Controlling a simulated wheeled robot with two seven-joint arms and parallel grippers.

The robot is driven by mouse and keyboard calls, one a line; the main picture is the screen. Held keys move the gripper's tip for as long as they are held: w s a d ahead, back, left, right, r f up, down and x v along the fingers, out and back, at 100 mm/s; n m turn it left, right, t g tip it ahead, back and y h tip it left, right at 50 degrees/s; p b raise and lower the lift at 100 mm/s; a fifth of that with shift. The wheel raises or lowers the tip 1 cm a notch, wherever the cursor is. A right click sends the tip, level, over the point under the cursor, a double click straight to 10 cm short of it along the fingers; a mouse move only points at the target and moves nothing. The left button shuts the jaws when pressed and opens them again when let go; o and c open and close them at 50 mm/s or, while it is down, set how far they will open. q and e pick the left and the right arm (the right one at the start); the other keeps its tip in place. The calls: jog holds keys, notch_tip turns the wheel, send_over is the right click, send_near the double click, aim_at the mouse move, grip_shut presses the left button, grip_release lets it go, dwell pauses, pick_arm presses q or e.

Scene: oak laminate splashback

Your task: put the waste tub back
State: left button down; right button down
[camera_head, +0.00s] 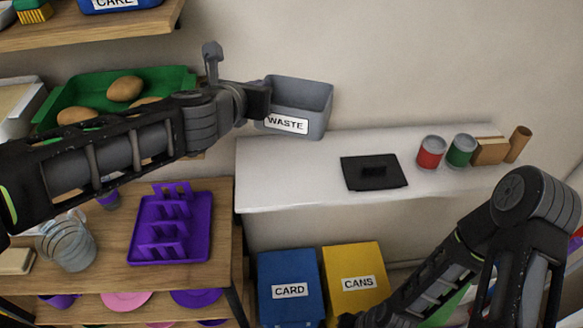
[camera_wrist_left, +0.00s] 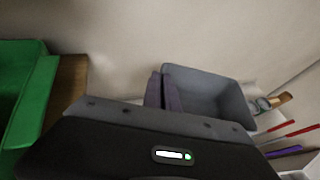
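The grey waste tub (camera_head: 314,96) has a white WASTE label and is upright at the back, by the left end of the white counter. In the head view my left gripper (camera_head: 264,98) is at the tub's left wall. In the left wrist view its fingers (camera_wrist_left: 164,91) close over the left rim of the tub (camera_wrist_left: 222,98), and I see no gap there. The tub looks lifted above the counter level, and its inside looks empty. My right gripper is not visible; only the right arm shows.
The white counter (camera_head: 290,180) has red (camera_head: 431,152) and green (camera_head: 461,150) cans at its right. Blue CARD (camera_head: 290,272) and yellow CANS (camera_head: 358,308) bins stand below. A purple rack (camera_head: 190,245) and a green tray (camera_head: 165,82) are at left. The counter's left half is clear.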

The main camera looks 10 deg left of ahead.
pick_arm(q)
jog(key=shift+s+r, duration=0.1)
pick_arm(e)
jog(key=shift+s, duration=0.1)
